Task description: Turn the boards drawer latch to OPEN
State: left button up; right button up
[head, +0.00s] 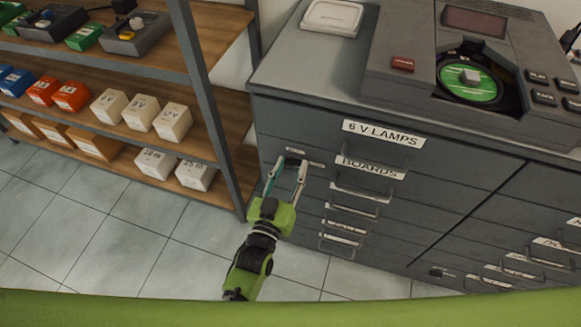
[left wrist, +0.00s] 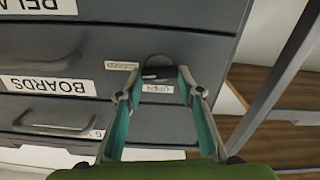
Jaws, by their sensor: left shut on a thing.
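The boards drawer, labelled BOARDS (head: 370,167), is in the dark grey cabinet and appears shut; its label shows upside down in the left wrist view (left wrist: 48,86). The latch (left wrist: 160,72) is a dark rounded piece on the drawer front, beside a plate reading CLOSED (left wrist: 121,66) and another reading OPEN (left wrist: 157,89). My left gripper (head: 290,164) is shut on the latch, its two teal-lined fingers on either side of it. The fingers partly hide the latch, and I cannot tell which plate it points to. My right gripper is not in view.
The 6 V LAMPS label (head: 383,133) is above the boards drawer. Drawer handles (head: 348,228) stick out below and to the right of my left gripper. A wooden shelf unit (head: 222,165) with boxes stands close to the left. Tiled floor (head: 110,225) is clear in front.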

pick_arm(q)
jog(key=n, duration=0.4)
jog(key=shift+a+p, duration=0.1)
jog(key=shift+p, duration=0.3)
jog(key=n, duration=0.5)
jog(key=shift+f, duration=0.1)
jog(key=n+b, duration=0.1)
jog(key=n, duration=0.2)
jog(key=shift+a+f, duration=0.1)
jog(key=shift+f, duration=0.05)
jog(key=shift+n+b, duration=0.45)
jog(key=shift+n, duration=1.65)
jog(key=o, duration=1.1)
